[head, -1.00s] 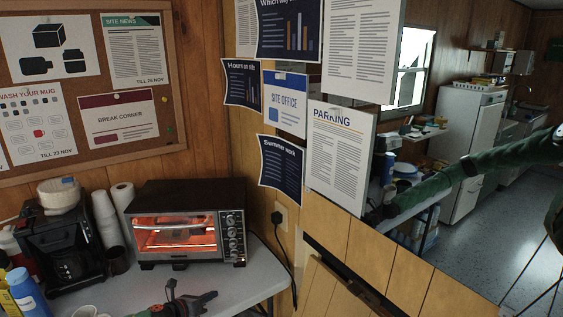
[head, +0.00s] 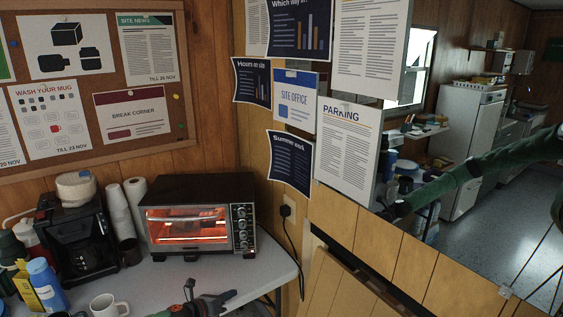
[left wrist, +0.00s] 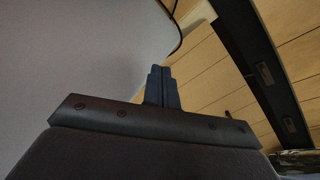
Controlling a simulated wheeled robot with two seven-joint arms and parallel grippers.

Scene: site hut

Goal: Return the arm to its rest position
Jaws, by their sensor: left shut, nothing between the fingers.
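My left gripper (head: 226,297) shows at the bottom of the head view, by the front edge of the white table (head: 170,276). It is shut and empty. In the left wrist view its two dark fingers (left wrist: 162,88) are together, with the pale table top to their left and wood panelling to their right. A green arm, which looks like my right arm, reaches in from the right of the head view. Its dark end (head: 398,209) is small, and I cannot tell whether its jaws are open.
A wood-panelled partition (head: 400,262) stands to the right; open floor (head: 480,245) lies beyond.

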